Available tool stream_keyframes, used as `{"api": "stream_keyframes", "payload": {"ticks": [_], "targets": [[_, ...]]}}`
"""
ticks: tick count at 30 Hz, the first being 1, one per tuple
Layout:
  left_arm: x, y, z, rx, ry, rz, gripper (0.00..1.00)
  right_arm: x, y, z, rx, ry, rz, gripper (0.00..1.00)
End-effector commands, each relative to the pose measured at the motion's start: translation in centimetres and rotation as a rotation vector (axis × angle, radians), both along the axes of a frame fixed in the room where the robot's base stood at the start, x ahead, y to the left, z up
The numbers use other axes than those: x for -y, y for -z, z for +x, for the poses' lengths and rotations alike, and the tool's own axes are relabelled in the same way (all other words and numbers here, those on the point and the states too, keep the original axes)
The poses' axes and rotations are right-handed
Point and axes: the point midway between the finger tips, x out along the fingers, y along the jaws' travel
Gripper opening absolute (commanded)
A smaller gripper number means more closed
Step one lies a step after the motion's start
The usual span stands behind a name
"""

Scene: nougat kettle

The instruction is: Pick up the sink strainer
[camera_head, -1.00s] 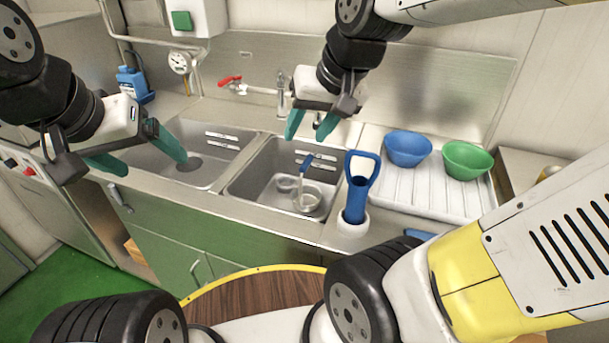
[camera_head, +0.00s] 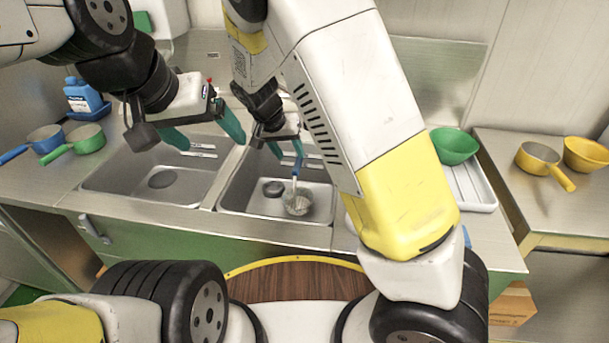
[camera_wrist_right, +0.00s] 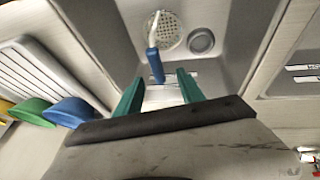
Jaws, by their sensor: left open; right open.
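The sink strainer (camera_head: 298,205) is a round perforated piece in the right sink basin, with a pale stem and a blue handle (camera_head: 298,147) standing up from it. In the right wrist view its perforated face (camera_wrist_right: 168,33) lies beyond my fingers, and the blue handle end (camera_wrist_right: 155,66) points towards the gap between the fingertips. My right gripper (camera_head: 288,153) is open and empty above the right basin, close to the handle; its green fingers also show in the right wrist view (camera_wrist_right: 160,80). My left gripper (camera_head: 215,146) is open and empty above the left basin.
A round grey disc (camera_head: 272,188) lies beside the strainer. The left basin holds a dark disc (camera_head: 162,178). Blue (camera_head: 45,138) and green (camera_head: 87,138) pans stand at left. My right arm hides much of the drainer.

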Motion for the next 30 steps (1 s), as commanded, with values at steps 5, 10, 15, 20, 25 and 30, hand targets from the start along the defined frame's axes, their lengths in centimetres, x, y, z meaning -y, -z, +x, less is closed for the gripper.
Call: {"api": "stream_keyframes", "payload": {"ticks": [5, 10, 15, 20, 25, 30], "targets": [[0.0, 0.0, 0.0, 0.001, 0.0, 0.0, 0.85, 0.5, 1.7, 0.6, 0.0, 0.002, -0.006, 0.46], [0.0, 0.0, 0.0, 0.0, 0.0, 0.0, 0.85, 1.2, 3.5, 1.1, -0.002, 0.002, -0.005, 0.46], [0.0, 0.0, 0.0, 0.0, 0.0, 0.0, 0.85, 2.2, 5.9, 1.8, -0.002, 0.002, -0.007, 0.46], [0.0, 0.0, 0.0, 0.0, 0.0, 0.0, 0.85, 2.4, 7.0, 2.3, -0.001, 0.001, -0.004, 0.46], [0.0, 0.0, 0.0, 0.0, 0.0, 0.0, 0.85, 2.4, 7.1, 2.3, 0.0, 0.0, -0.002, 0.46], [0.0, 0.0, 0.0, 0.0, 0.0, 0.0, 0.85, 2.4, 7.0, 2.3, 0.0, 0.0, -0.002, 0.24]]}}
